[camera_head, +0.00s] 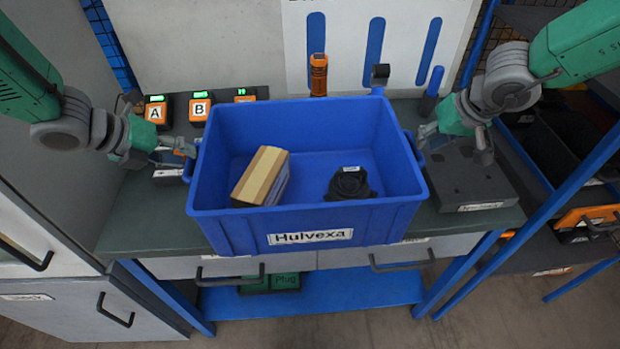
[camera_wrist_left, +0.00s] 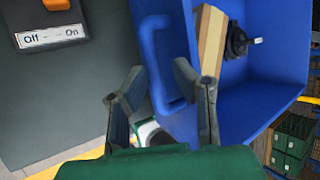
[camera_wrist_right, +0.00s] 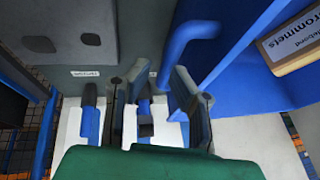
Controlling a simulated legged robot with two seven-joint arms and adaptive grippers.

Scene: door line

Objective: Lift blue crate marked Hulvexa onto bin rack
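The blue crate (camera_head: 310,218) marked Hulvexa stands upright on the dark green bench top. It holds a tan cardboard box (camera_head: 262,175) and a black round part (camera_head: 349,184). My left gripper (camera_head: 176,156) is open at the crate's left side; in the left wrist view the crate's handle (camera_wrist_left: 158,62) lies ahead of and between the spread fingers. My right gripper (camera_head: 456,142) is open at the right side; in the right wrist view the other handle (camera_wrist_right: 180,55) is ahead, nearer the right finger. Contact with either handle is not visible.
A blue-framed rack (camera_head: 572,190) with dark bins stands at the right. Orange devices (camera_head: 200,108) line the bench behind the crate, with an orange tool (camera_head: 318,76). A grey block (camera_head: 470,180) sits right of the crate. A grey cabinet (camera_head: 60,235) stands at left.

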